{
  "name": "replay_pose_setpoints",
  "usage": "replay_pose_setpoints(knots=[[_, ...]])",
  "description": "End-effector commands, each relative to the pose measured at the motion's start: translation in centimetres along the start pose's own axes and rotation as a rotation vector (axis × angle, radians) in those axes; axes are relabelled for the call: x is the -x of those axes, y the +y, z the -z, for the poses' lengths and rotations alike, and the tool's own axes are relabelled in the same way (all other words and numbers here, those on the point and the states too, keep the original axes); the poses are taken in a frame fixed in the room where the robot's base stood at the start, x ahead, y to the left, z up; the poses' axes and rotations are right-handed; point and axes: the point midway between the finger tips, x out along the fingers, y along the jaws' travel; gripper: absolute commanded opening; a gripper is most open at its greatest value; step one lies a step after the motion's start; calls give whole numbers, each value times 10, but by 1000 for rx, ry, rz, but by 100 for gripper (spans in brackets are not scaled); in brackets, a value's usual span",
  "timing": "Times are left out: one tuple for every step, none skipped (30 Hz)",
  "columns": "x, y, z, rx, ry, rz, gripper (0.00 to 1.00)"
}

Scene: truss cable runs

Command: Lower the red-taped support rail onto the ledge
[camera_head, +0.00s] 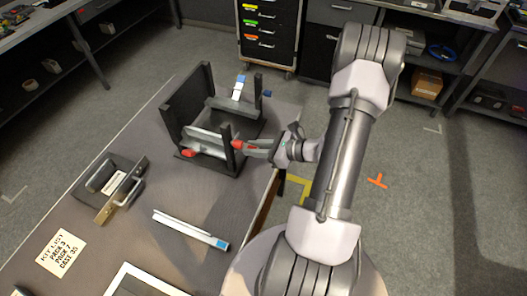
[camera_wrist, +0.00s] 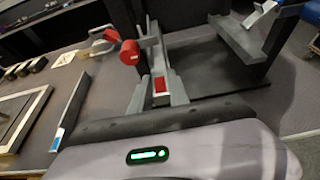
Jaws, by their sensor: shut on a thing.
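The red-taped support rail (camera_head: 208,142) is a light grey bar with red ends, lying across the near side of a dark fixture frame (camera_head: 203,97). My gripper (camera_head: 247,147) is shut on its right end, beside the front upright. In the wrist view, a red patch shows between the fingers of my gripper (camera_wrist: 160,92), and a red end (camera_wrist: 130,52) shows beyond. The ledge under the rail is mostly hidden; I cannot tell whether the rail touches it. A similar dark ledge (camera_head: 225,106) on the far side carries a blue-taped rail (camera_head: 238,88).
Another blue-taped rail (camera_head: 190,229) lies on the table in front. A dark tray with a handle (camera_head: 110,185) and a kit list card (camera_head: 62,252) are at the left. The fixture's tall uprights stand close around my gripper.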

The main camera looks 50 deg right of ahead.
Motion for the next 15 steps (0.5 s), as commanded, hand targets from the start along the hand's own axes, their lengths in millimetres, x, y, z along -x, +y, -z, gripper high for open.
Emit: replay_pose_setpoints(knots=[[-6,1,-2,2,0,-2,0],[-9,1,-3,2,0,-2,0],[-13,1,-4,2,-1,-2,0],[-16,1,-6,2,0,-2,0],[-19,1,-7,2,0,-2,0],[-23,0,-9,2,0,-2,0],[-26,1,-10,2,0,-2,0],[-30,1,-11,2,0,-3,0],[-34,1,-13,1,0,-2,0],[-36,1,-14,1,0,-2,0],[-39,1,-14,1,-1,-2,0],[-40,0,-8,-1,-2,-1,0],[-41,0,-5,-1,-2,0,0],[-42,0,-3,-1,-2,0,0],[-43,0,-1,0,-1,-1,0]])
